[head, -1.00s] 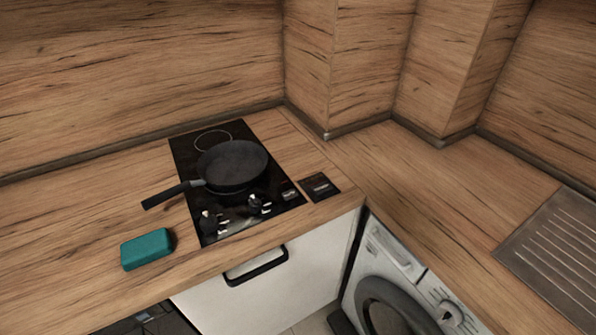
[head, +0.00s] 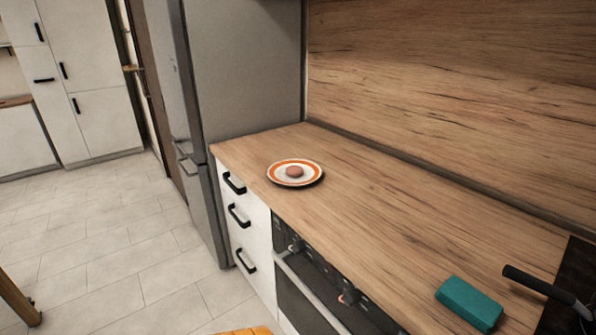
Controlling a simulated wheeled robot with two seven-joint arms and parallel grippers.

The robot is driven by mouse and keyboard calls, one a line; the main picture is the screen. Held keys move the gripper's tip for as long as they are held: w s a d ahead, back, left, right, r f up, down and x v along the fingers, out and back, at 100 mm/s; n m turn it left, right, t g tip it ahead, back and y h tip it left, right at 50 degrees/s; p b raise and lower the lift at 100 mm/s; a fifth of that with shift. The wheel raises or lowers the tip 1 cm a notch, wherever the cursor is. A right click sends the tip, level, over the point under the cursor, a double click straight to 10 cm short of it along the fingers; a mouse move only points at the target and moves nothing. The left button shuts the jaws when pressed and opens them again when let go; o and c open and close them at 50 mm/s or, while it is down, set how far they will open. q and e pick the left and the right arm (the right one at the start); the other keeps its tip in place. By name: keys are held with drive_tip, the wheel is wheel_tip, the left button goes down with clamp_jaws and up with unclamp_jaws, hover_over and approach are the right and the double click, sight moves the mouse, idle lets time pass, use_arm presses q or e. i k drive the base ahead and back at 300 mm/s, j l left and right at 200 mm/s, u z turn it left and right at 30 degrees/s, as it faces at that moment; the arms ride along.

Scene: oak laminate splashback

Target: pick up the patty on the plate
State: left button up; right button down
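A small round pinkish-brown patty (head: 294,171) lies in the middle of a white plate with an orange ring (head: 277,180). The plate rests on the wooden counter, near its left end and front edge, close to the fridge. Neither of my grippers shows in the head view, so their state is hidden.
A grey fridge (head: 245,75) stands left of the counter (head: 400,210). A teal sponge-like block (head: 469,303) lies at the right, beside the pan's black handle (head: 540,284) and the hob. White drawers (head: 245,225) and an oven (head: 310,290) are below. Counter between plate and block is clear.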

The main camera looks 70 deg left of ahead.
sight(293, 171)
drive_tip(key=u, duration=2.2)
drive_tip(key=i+j+z, duration=0.7)
drive_tip(key=j, duration=0.15)
drive_tip(key=j+z, duration=0.25)
drive_tip(key=i+j+z, duration=0.2)
drive_tip(key=j, duration=0.3)
drive_tip(key=j+z, duration=0.25)
drive_tip(key=j, duration=0.15)
drive_tip(key=j+z, duration=0.25)
drive_tip(key=j, duration=0.15)
drive_tip(key=i, duration=0.05)
